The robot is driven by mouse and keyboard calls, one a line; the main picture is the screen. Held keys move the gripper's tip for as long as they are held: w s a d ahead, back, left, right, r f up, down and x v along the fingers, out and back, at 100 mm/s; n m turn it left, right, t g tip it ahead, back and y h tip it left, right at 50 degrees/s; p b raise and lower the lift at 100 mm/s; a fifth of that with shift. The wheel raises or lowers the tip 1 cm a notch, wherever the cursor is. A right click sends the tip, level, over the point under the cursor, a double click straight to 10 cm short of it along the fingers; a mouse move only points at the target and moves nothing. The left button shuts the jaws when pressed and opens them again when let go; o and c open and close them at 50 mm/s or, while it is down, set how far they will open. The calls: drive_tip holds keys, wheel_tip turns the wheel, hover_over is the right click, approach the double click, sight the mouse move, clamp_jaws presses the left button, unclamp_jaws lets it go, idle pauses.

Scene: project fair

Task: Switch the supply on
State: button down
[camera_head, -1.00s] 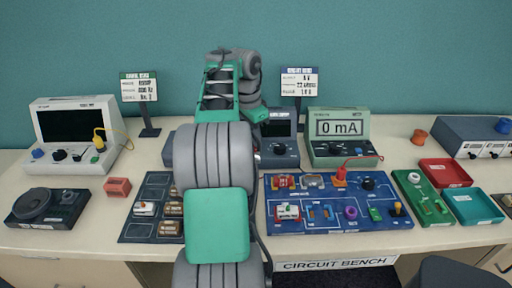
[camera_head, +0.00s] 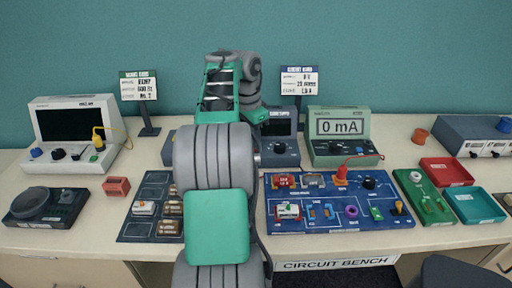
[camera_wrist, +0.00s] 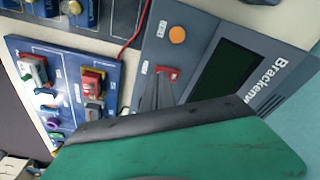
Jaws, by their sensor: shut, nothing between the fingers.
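The supply is a grey-blue unit with a dark, blank screen (camera_head: 276,128), behind my arm at the back of the bench. My arm covers its left part in the head view. The wrist view shows its panel (camera_wrist: 205,40), a dark screen (camera_wrist: 228,62), an orange round knob (camera_wrist: 178,35) and a small red switch (camera_wrist: 170,73). My gripper (camera_wrist: 158,92) is shut and empty, its grey fingertips close below the red switch. I cannot tell whether they touch it. In the head view my gripper is hidden behind my arm.
A meter (camera_head: 338,135) reading 0 mA stands right of the supply. In front lies a blue circuit board (camera_head: 335,218) with several parts and a red lead. A dark parts tray (camera_head: 140,228) is left of my arm. A scope-like unit (camera_head: 75,135) stands far left.

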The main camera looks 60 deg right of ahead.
drive_tip(key=shift+f+b, duration=0.35)
drive_tip(key=shift+f, duration=0.1)
drive_tip(key=shift+r, duration=0.1)
wheel_tip(320, 180, up, 7)
drive_tip(key=p, duration=0.7)
